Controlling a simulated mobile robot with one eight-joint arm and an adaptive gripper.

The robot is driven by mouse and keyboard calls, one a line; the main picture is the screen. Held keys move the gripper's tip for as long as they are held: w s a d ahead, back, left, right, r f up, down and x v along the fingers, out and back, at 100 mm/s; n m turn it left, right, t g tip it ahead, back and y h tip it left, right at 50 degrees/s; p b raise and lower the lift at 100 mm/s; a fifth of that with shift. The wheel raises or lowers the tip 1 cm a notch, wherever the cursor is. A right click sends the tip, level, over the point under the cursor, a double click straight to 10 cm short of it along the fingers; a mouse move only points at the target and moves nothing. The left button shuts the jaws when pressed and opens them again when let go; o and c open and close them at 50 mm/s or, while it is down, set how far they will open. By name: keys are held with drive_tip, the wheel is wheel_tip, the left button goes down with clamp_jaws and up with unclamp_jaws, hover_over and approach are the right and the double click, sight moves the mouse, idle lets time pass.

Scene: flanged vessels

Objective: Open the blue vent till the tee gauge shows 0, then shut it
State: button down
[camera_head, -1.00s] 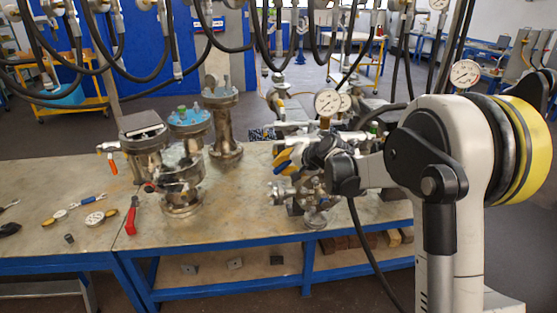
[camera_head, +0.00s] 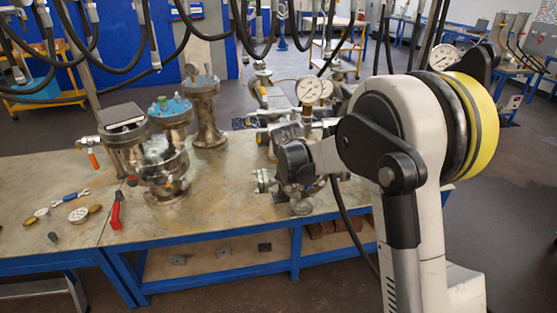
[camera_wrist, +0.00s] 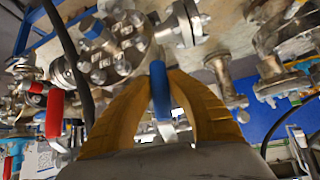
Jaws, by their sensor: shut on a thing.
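In the wrist view the blue vent handle (camera_wrist: 160,92) stands between the yellow-brown fingers of my gripper (camera_wrist: 161,80), which is shut on it. Beyond it is a bolted metal flange (camera_wrist: 115,50). In the head view my wrist hides the fingers and the blue handle at the vessel's metal fittings (camera_head: 302,207). A round white gauge (camera_head: 308,90) stands above my wrist, with a second gauge (camera_head: 327,89) partly behind it. I cannot tell which is the tee gauge, and their needles are too small to read.
A red handle (camera_wrist: 54,113) is left of my fingers in the wrist view. Flanged vessels (camera_head: 165,170) stand left on the bench (camera_head: 230,215). A red-handled tool (camera_head: 116,210) and loose gauges (camera_head: 78,215) lie there. Black hoses (camera_head: 250,35) hang above.

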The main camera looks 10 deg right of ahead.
drive_tip(key=shift+d, duration=0.25)
idle(0.4)
drive_tip(key=c, duration=1.3)
unclamp_jaws()
drive_tip(key=shift+d+f, duration=0.1)
drive_tip(key=v, duration=1.2)
drive_tip(key=shift+a, duration=0.3)
